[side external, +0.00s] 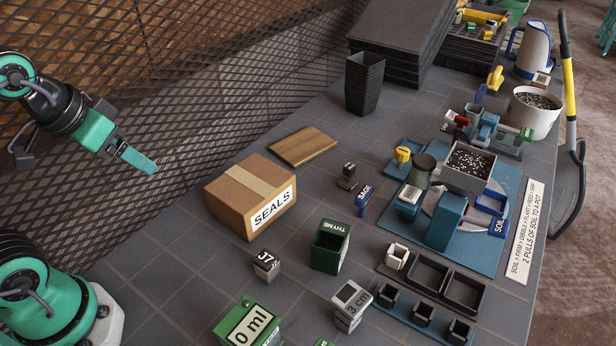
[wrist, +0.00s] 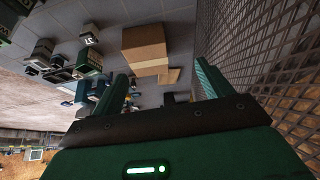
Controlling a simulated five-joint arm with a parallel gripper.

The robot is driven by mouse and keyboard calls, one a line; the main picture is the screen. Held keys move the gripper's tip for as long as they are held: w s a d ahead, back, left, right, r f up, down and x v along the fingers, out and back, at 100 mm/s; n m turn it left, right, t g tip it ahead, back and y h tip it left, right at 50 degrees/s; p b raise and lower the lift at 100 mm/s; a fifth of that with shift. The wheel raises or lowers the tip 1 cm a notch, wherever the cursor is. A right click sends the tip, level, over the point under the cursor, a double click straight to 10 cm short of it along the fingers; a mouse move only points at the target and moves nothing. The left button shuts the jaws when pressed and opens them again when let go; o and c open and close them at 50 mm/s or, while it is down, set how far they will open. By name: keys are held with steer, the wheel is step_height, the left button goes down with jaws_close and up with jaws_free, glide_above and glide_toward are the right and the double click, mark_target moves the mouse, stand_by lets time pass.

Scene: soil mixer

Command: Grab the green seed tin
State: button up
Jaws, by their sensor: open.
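A dark green, open-topped tin marked THYME (side external: 330,246) stands upright on the tiled bench, right of the cardboard box in the side view. It appears to be the dark tin with a pale label in the wrist view (wrist: 87,64). My gripper (side external: 137,159) is raised at the upper left, well away from the tin. In the wrist view my gripper (wrist: 160,72) has its two green fingers spread wide, with nothing between them.
The cardboard SEALS box (side external: 240,205) stands between my gripper and the tin. A cube marked 37 (side external: 266,264) and a 3 cm block (side external: 351,300) flank the tin. Black pots (side external: 428,272) and the soil mixer (side external: 465,175) lie right. A mesh wall (side external: 215,90) runs behind.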

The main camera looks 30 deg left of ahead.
steer(key=n+g, duration=0.3)
steer(key=g, duration=0.3)
glide_above(331, 244)
steer(key=s+d, duration=0.1)
steer(key=s, duration=0.2)
step_height(331, 244, down, 15)
steer(key=shift+d+f, duration=0.15)
steer(key=shift+f, duration=1.75)
steer(key=shift+d+f, duration=0.1)
steer(key=shift+f, duration=1.8)
